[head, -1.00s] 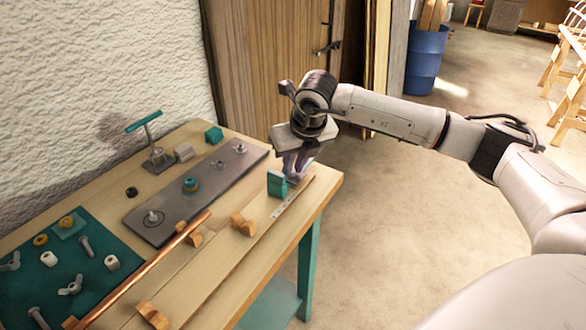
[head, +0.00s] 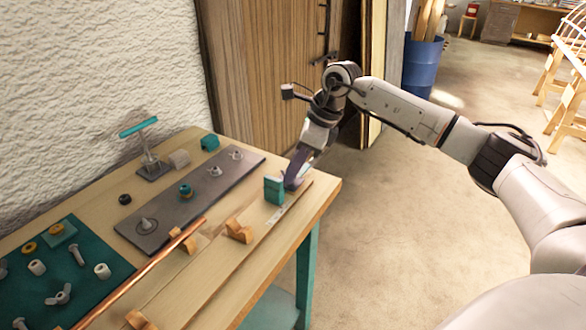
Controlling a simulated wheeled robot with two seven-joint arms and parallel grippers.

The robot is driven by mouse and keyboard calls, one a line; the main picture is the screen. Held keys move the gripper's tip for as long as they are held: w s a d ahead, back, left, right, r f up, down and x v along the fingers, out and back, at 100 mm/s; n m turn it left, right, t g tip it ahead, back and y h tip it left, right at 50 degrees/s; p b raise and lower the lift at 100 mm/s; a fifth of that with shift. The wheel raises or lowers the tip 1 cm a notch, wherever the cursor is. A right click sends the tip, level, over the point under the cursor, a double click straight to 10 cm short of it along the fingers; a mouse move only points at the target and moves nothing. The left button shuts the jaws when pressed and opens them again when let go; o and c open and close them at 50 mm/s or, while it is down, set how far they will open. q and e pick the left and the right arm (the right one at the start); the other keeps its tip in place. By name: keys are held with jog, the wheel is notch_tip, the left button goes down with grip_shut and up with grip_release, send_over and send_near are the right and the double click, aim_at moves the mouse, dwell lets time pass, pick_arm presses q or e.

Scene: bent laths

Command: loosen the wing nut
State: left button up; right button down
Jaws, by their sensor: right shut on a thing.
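My right gripper (head: 292,182) reaches down at the far right end of the workbench, right beside an upright teal block (head: 273,189). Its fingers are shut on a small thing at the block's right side. This is most likely the wing nut, but the fingers hide it. The teal block stands at the end of a pale lath strip (head: 255,226). A loose wing nut (head: 60,295) lies on the teal mat (head: 98,243) at the left. My left gripper is not in view.
A grey plate (head: 182,226) with several studs lies along the bench's middle. A teal-handled tool (head: 152,165) stands at the back. The floor right of the bench is clear.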

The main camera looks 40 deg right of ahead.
jog(key=n+g, duration=0.1)
jog(key=n, duration=0.1)
jog(key=n+g+y, duration=0.1)
jog(key=n, duration=0.2)
jog(key=shift+w+d+n, duration=0.15)
jog(key=shift+n, duration=0.15)
jog(key=shift+f, duration=0.1)
dwell(0.3)
jog(key=c, duration=1.7)
grip_release()
jog(key=v, duration=1)
jog(key=shift+d, duration=0.1)
